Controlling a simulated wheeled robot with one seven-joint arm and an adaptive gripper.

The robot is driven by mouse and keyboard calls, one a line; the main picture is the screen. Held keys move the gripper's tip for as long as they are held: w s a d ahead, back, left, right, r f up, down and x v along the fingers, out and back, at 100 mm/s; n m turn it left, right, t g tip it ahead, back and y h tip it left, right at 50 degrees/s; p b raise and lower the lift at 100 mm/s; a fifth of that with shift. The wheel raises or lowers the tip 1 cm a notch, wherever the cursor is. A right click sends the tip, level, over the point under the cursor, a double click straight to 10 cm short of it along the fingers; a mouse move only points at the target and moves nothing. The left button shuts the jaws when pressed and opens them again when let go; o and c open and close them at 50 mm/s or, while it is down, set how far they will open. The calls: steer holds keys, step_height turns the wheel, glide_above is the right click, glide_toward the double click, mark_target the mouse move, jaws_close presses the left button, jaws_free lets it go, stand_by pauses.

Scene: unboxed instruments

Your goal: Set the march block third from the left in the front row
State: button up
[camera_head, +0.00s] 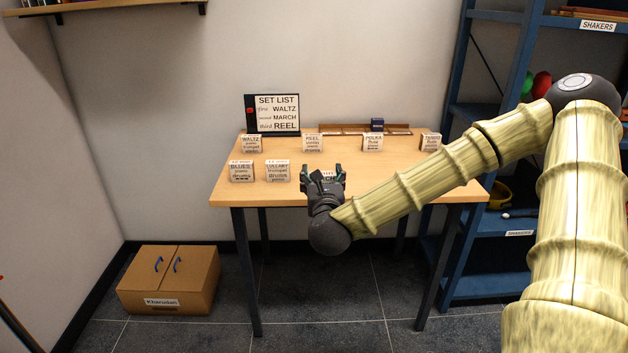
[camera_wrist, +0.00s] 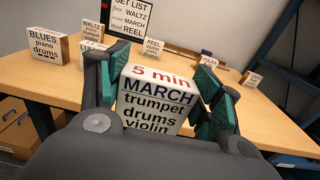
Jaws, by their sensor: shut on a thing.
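The march block (camera_wrist: 152,100), a white-faced block marked "5 min MARCH trumpet drums violin", is between the two teal-padded fingers of my gripper (camera_wrist: 156,82), which is shut on it. In the head view my gripper (camera_head: 322,172) is over the table's front part and hides most of the block. I cannot tell whether the block touches the table (camera_head: 400,190). The front row has the blues block (camera_head: 241,172) at left, then the lullaby block (camera_head: 278,171); my gripper is right of both. In the wrist view the lullaby block is mostly hidden behind my left finger.
The back row holds the waltz block (camera_head: 250,144), reel block (camera_head: 313,143), polka block (camera_head: 372,143) and tango block (camera_head: 431,142). Behind stand the set list board (camera_head: 277,112) and a low wooden tray (camera_head: 345,129). A blue shelf (camera_head: 490,255) is at right.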

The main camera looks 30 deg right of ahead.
steer(key=shift+d+r, duration=0.25)
steer(key=shift+d, duration=0.15)
steer(key=x, duration=0.5)
steer(key=a+f+x, duration=0.1)
steer(key=x, duration=0.4)
steer(key=w+x, duration=0.1)
steer(key=x, duration=0.4)
steer(key=shift+w+a+f+b, duration=0.15)
steer(key=shift+w+f+b, duration=0.05)
steer(key=shift+f+b, duration=0.1)
steer(key=shift+w, duration=0.1)
steer(key=shift+f, duration=1.7)
steer(key=shift+f+b, duration=0.2)
steer(key=shift+b, duration=0.2)
steer(key=o, duration=1)
steer(key=shift+r, duration=0.1)
